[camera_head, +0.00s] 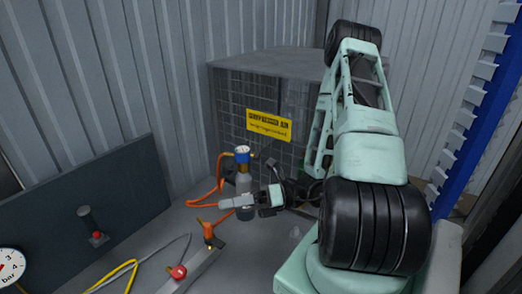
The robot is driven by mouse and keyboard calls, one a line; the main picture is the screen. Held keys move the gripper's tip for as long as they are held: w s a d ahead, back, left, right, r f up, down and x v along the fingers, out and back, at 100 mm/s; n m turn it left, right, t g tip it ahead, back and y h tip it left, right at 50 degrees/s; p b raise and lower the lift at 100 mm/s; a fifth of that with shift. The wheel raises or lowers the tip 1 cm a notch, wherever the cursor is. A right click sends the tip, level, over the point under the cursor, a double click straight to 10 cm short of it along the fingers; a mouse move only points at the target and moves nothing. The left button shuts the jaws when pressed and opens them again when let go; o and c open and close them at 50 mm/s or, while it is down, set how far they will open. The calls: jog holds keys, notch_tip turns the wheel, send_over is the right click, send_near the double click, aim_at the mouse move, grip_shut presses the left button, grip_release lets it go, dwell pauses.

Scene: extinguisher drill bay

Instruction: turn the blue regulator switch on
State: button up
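The blue regulator switch (242,152) is a small blue knob with a pale face on top of an upright grey regulator (244,182). It stands in front of the compressed air cage. My gripper (232,202) points left, below the blue switch and across the regulator's lower part. The switch itself is uncovered and apart from the fingers. The fingers hide part of the regulator. I cannot tell whether they touch it or how far apart they are.
An orange hose (208,192) runs left of the regulator. A metal manifold (197,268) with a red knob (178,272) lies in front. A yellow hose (122,272), a pressure gauge (10,266) and a dark panel (92,205) are left. The mesh cage (232,112) stands behind.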

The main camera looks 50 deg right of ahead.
jog(key=s+d+f+m+t+h+p, duration=0.2)
jog(key=s+d+m+t+h, duration=0.1)
jog(key=d+m+h, duration=0.8)
jog(key=s+d+f+m+t+h+p, duration=0.2)
jog(key=s+d+f+m+t+h, duration=0.15)
jog(key=d+m+h, duration=0.7)
jog(key=m+y+b, duration=0.1)
jog(key=m+b, duration=0.1)
send_near(257, 156)
jog(key=p+x, duration=0.4)
jog(key=x, duration=0.4)
jog(key=shift+d+f+p, duration=0.3)
jog(key=shift+w+n, duration=0.1)
jog(key=shift+n, duration=0.15)
grip_shut()
